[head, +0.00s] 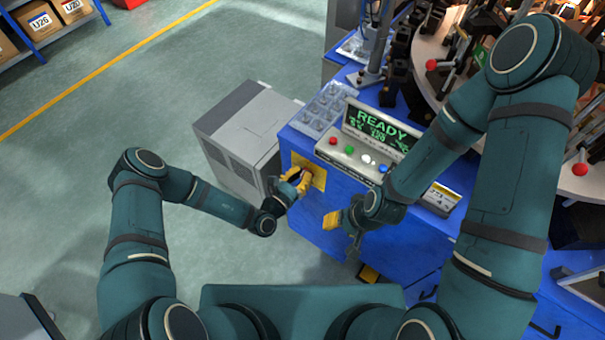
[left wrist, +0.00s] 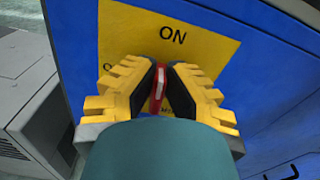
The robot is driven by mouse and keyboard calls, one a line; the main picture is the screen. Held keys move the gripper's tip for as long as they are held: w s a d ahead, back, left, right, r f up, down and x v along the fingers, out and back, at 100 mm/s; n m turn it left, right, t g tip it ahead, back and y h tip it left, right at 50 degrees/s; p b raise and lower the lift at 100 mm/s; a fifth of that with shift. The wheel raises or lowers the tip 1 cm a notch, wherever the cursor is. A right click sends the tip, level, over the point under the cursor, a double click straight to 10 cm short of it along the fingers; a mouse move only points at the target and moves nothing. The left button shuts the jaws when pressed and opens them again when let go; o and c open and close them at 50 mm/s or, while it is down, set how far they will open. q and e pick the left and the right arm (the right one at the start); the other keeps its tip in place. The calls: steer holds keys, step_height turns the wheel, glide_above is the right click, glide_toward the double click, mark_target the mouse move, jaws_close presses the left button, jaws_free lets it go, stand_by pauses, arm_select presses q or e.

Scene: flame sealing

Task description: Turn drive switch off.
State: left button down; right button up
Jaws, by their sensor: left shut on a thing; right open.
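The drive switch (left wrist: 159,84) is a red handle with a pale edge on a yellow plate (left wrist: 140,40), which is marked ON at its top. The plate (head: 318,172) is on the blue cabinet's front in the head view. My left gripper (head: 298,178) is at the plate; in the left wrist view its yellow fingers (left wrist: 158,88) are shut on the switch handle from both sides. The handle looks close to upright, below the ON mark. Other lettering on the plate is partly hidden by the fingers. My right gripper (head: 340,228) is open and empty in front of the cabinet.
The blue cabinet (head: 340,205) carries a sloped control panel (head: 335,153) with coloured buttons and a screen (head: 377,130) reading READY. A grey box unit (head: 240,130) stands left of the cabinet. Clear trays (head: 318,112) lie on top. The floor at left is free.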

arm_select(q)
steer(key=shift+w+a+f+n, duration=0.2)
steer(key=shift+f+n, duration=0.05)
steer(key=shift+n, duration=2.5)
steer(key=shift+w+a+f+n, duration=0.15)
steer(key=shift+f+n, duration=0.15)
steer(key=shift+n, duration=2.4)
steer(key=shift+w+a+f+n, duration=0.2)
steer(key=shift+f+n, duration=0.05)
steer(key=shift+n, duration=2.5)
steer(key=c, duration=1.1)
jaws_free()
steer(key=shift+o, duration=0.4)
steer(key=shift+d+f, duration=0.1)
